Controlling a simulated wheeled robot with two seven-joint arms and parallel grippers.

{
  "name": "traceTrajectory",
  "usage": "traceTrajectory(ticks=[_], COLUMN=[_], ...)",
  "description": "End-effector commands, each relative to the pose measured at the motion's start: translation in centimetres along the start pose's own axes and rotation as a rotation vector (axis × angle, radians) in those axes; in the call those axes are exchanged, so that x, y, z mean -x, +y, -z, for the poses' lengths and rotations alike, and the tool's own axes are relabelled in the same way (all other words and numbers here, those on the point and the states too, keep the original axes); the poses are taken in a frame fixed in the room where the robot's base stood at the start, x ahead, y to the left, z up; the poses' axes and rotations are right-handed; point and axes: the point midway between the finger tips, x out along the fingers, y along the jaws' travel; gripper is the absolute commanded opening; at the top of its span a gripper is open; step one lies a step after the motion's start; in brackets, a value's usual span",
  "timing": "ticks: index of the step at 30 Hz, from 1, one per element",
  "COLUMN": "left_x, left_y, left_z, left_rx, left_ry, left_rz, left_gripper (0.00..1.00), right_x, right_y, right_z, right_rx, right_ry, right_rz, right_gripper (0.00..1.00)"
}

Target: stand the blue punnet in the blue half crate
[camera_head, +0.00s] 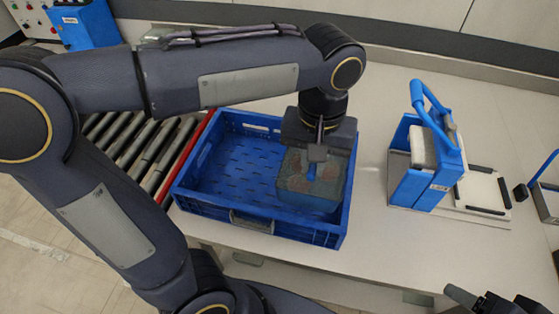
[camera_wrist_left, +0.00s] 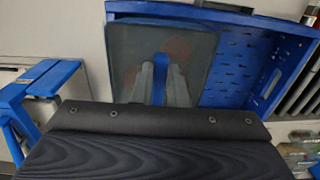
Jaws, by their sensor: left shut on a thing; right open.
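The blue punnet (camera_head: 292,178) has a blue lower part, a greyish see-through top with reddish contents, and a blue grip on top. It is upright inside the right part of the blue half crate (camera_head: 205,208). Whether its base rests on the crate floor is hidden. My left gripper (camera_head: 317,166) is above it, shut on the blue grip. The left wrist view shows the punnet (camera_wrist_left: 122,60) under the gripper fingers (camera_wrist_left: 163,85), beside the crate's slotted floor (camera_wrist_left: 245,65). My right gripper (camera_head: 505,302) is open and empty at the bottom right, away from the crate.
The crate's left part is empty. A roller conveyor (camera_head: 130,145) with a red edge lies left of it. A blue stand with a handle (camera_head: 430,165) and a white framed plate (camera_head: 485,190) stand to the right on the pale table (camera_head: 375,235). Another blue-handled item (camera_head: 546,195) is at the right edge.

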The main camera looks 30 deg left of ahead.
Motion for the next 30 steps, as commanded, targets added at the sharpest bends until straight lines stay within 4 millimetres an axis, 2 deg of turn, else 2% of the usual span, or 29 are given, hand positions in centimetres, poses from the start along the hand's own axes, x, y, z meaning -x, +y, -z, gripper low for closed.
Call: traceTrajectory(ticks=[11, 15, 19, 26, 30], left_x=[-3.4, -6.1, -7.9, -9.5, -11.7], left_y=[-6.5, -8.5, -9.6, -10.6, -10.8], left_z=[4.8, 6.2, 7.2, 8.0, 8.1], left_rx=[0.009, 0.005, 0.004, 0.002, 0.0], left_ry=[-0.005, -0.007, -0.003, -0.004, -0.005], left_rz=[0.002, 0.004, 0.002, 0.002, 0.003], left_gripper=[0.0, 0.0, 0.0, 0.0, 0.0], right_x=[1.3, 1.4, 1.6, 1.7, 1.7], right_y=[-0.6, -0.7, -0.7, -0.8, -0.8], right_z=[0.6, 0.7, 0.8, 0.9, 0.9], right_rx=[0.0, 0.0, 0.0, 0.0, 0.0], right_ry=[0.0, 0.0, 0.0, 0.0, 0.0], right_rz=[0.0, 0.0, 0.0, 0.0, 0.0], right_gripper=[0.62, 0.62, 0.62, 0.62, 0.62])
